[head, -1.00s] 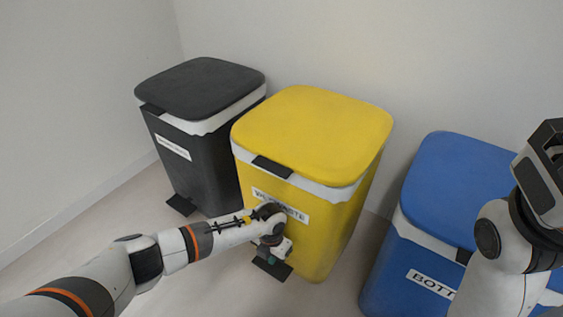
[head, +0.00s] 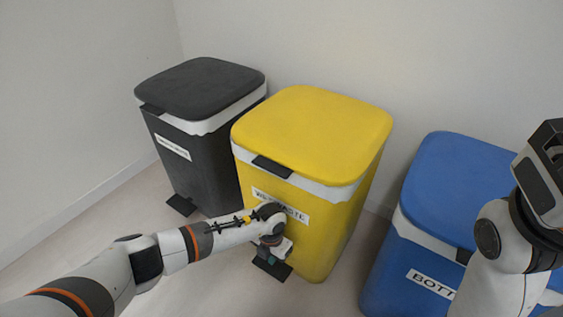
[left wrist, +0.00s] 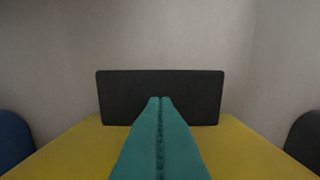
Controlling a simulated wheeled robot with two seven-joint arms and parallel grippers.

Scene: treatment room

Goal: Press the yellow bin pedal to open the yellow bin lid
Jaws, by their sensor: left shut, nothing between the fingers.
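The yellow bin (head: 345,215) stands in the middle of the head view with its yellow lid (head: 315,130) down flat. Its dark pedal (head: 284,272) sticks out at the foot of the front. My left gripper (head: 264,254) points down over the pedal and partly hides it. In the left wrist view, its teal fingers (left wrist: 160,100) are shut with nothing between them, and their tips overlap the dark pedal plate (left wrist: 205,88). I cannot tell whether they touch it. The yellow bin front (left wrist: 60,155) also shows there.
A dark grey bin (head: 215,175) with its own pedal (head: 181,205) stands left of the yellow bin. A blue bin (head: 400,270) stands to the right. Walls are behind and at left. The floor (head: 120,205) at front left is clear.

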